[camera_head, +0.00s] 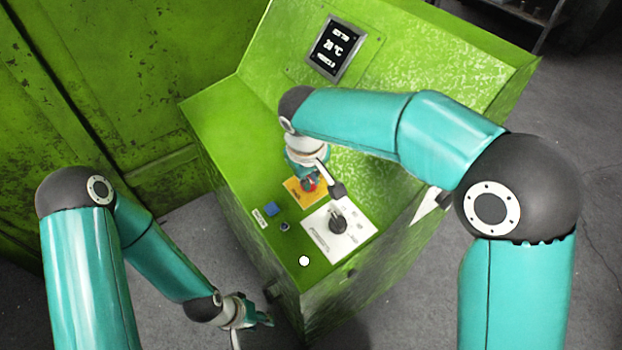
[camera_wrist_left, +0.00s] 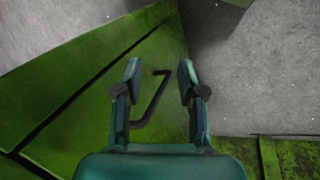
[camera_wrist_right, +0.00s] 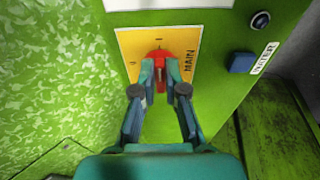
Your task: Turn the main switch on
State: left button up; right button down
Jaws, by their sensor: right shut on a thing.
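The main switch is a red knob (camera_wrist_right: 159,56) on a yellow plate (camera_wrist_right: 130,42) lettered MAIN, on the green console's sloped panel. The knob also shows in the head view (camera_head: 311,184), partly hidden by my right gripper (camera_head: 307,180). In the right wrist view my right gripper (camera_wrist_right: 160,75) has its fingers closed on either side of the knob; the knob's bar runs up and down in that picture.
The panel also holds a white plate with a black rotary knob (camera_head: 337,224), a blue button (camera_head: 270,209) and a small dark knob (camera_head: 284,227). A display (camera_head: 336,49) reads 20 °C. A black bent handle (camera_wrist_left: 150,103) is on a green surface beyond my left fingers.

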jog(key=shift+f, duration=0.15)
jog(key=c, duration=1.2)
grip_release()
jog(key=v, duration=1.2)
jog(key=shift+w, duration=0.15)
jog(key=shift+f, duration=0.1)
